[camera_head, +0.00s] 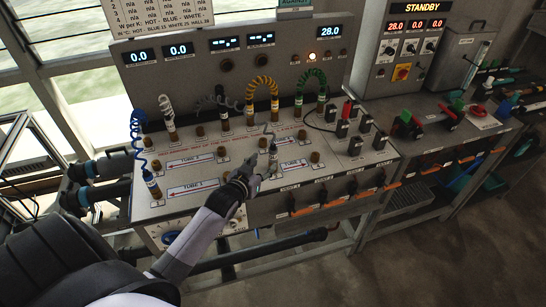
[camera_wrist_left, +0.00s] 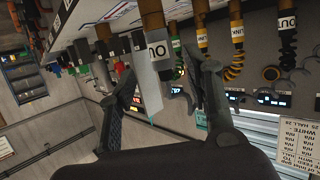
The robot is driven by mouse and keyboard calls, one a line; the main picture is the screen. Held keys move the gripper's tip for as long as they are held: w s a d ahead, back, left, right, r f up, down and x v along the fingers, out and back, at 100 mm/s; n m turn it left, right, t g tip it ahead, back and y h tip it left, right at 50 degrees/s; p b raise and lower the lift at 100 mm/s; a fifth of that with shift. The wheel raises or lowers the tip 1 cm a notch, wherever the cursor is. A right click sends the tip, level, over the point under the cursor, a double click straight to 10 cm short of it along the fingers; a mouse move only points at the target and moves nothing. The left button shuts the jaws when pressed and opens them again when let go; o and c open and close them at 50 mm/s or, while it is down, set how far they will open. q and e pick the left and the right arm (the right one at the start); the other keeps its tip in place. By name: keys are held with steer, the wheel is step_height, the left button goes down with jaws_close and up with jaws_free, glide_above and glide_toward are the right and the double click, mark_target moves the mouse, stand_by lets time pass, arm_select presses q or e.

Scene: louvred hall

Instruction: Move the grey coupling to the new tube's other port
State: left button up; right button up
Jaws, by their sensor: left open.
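My left gripper (camera_head: 262,166) is open at the front middle of the sloped bench panel (camera_head: 215,202). A slim light grey coupling (camera_head: 272,150) stands upright right beside its fingers. In the left wrist view, a pale grey piece (camera_wrist_left: 142,62) and a brown post show between the spread fingers of my left gripper (camera_wrist_left: 170,70), and I see no grip on them. A dark grey coiled link (camera_head: 222,101) stands farther back. Arrowed tube labels (camera_head: 190,190) and brown ports (camera_head: 221,152) lie on the panel. The coupling's lower end is partly hidden by my gripper.
A blue coil (camera_head: 138,127), a white coil (camera_head: 166,105), a yellow coil (camera_head: 262,88) and a green coil (camera_head: 311,78) rise from posts nearby. Black switches and a red-tipped lead (camera_head: 347,108) stand to the right. Orange-handled valves (camera_head: 322,194) line the front edge.

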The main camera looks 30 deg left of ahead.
mark_target(271, 157)
arm_select(q)
steer(key=b+x, duration=0.4)
steer(key=x, duration=0.3)
steer(key=shift+f, duration=0.1)
steer(key=shift+w+a+f+b, duration=0.15)
steer(key=shift+w+b, duration=0.3)
steer(key=shift+w, duration=0.25)
steer(key=shift+c, duration=0.5)
jaws_close()
stand_by(0.4)
